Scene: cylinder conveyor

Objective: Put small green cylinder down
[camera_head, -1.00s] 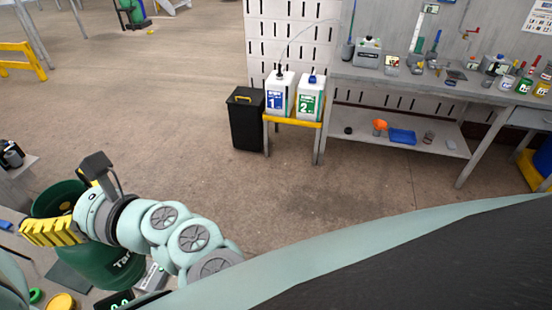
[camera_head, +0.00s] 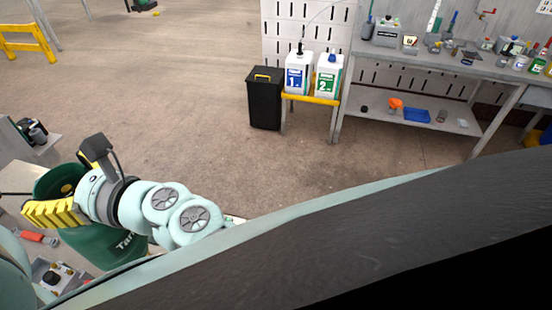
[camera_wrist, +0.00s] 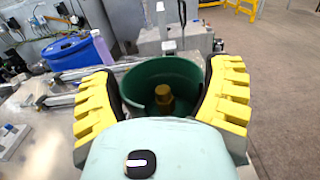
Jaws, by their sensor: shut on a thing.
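The green cylinder (camera_head: 112,243) is a hollow, open-topped drum with white lettering on its side, at the lower left of the head view. It also shows in the wrist view (camera_wrist: 140,75), with a yellowish object inside it. My gripper (camera_wrist: 165,78) has its yellow-padded fingers on either side of the drum and is shut on it. In the head view my gripper (camera_head: 55,213) is at the drum's near left side. The drum's base is hidden, so I cannot tell whether it touches a surface.
A grey worktop (camera_wrist: 40,125) with a blue container (camera_wrist: 78,50) lies left of the drum in the wrist view. A red-handled tool (camera_head: 38,237) is near my gripper. A black bin (camera_head: 265,98) and a workbench (camera_head: 445,62) stand farther off. Open floor lies between.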

